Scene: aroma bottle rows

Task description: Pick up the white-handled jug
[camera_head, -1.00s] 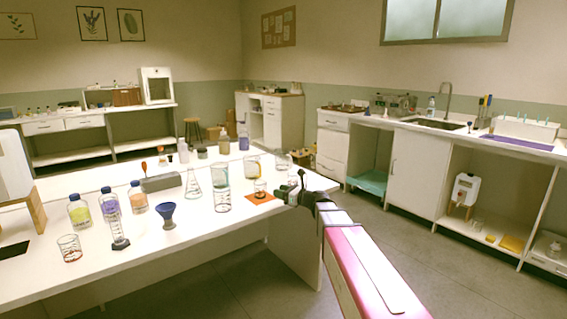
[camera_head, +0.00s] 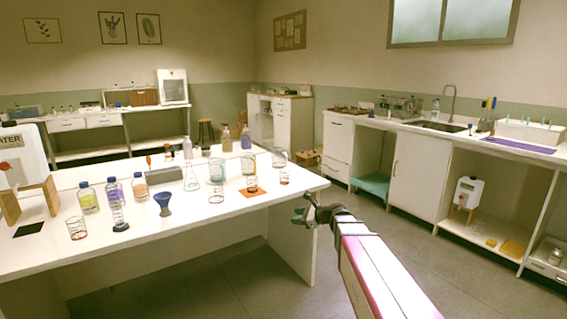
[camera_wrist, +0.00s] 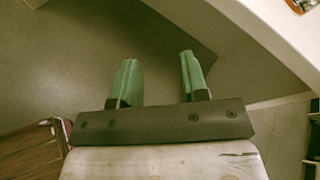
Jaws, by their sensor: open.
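A white jug (camera_head: 26,158) marked "WATER" stands on a wooden stand (camera_head: 50,194) at the left end of the table, cut off by the picture's left edge. A second white jug (camera_head: 467,192) stands on a wooden stand on the low shelf under the sink counter at right. The handles are too small or cut off to tell apart. My gripper (camera_head: 303,212) is open and empty beside the table's right front edge, far from both jugs. Its green fingers (camera_wrist: 158,78) are spread over bare floor in the wrist view, where neither jug shows.
The white table (camera_head: 190,228) holds several bottles, beakers, a blue funnel (camera_head: 163,203) and an orange mat (camera_head: 252,192). The table edge (camera_wrist: 270,45) runs close to my fingers.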

